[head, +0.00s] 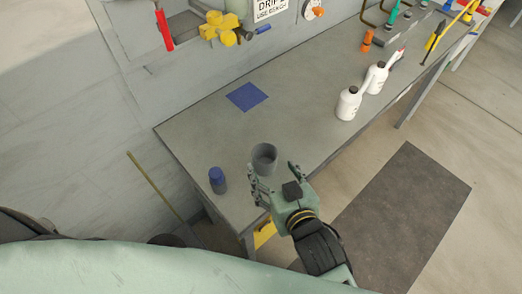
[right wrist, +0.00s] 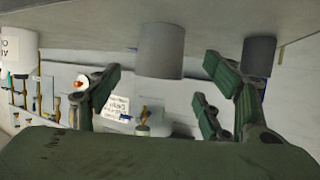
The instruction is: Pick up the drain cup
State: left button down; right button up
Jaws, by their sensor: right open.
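The drain cup, a grey open-topped cylinder (head: 264,156), stands upright near the front edge of the bench. My right gripper (head: 273,178) is open and empty just in front of it, with its fingers pointing toward the cup. In the right wrist view, which looks upside down, the cup (right wrist: 160,52) shows between the spread fingers (right wrist: 160,85), and a gap seems to remain between them and its sides. My left gripper is not in view.
A grey can with a blue top (head: 217,180) stands left of the cup. A blue square (head: 246,97) lies farther back on the grey bench (head: 205,125). Two white bottles (head: 348,103) (head: 376,78) stand to the right. A yellow valve (head: 219,28) is at the back.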

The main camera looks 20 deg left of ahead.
aim_at(270, 164)
jog(key=shift+x, duration=0.8)
jog(key=shift+w+a+p, duration=0.35)
jog(key=shift+w+p, duration=0.1)
jog(key=shift+p, duration=0.05)
jog(key=p+x, duration=0.1)
jog(key=x, duration=0.2)
jog(key=shift+w+a, duration=0.15)
jog(key=shift+w, duration=0.15)
jog(key=shift+w+a+f, duration=0.2)
jog(key=shift+w+a, duration=0.05)
jog(key=shift+w, duration=0.05)
jog(key=shift+c, duration=0.8)
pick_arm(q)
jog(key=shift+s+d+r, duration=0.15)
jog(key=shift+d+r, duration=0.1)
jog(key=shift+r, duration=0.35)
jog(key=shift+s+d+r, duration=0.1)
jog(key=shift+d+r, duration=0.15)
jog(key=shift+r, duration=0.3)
pick_arm(e)
jog(key=c, duration=1.1)
jog(key=shift+o, duration=0.2)
jog(key=shift+r, duration=0.1)
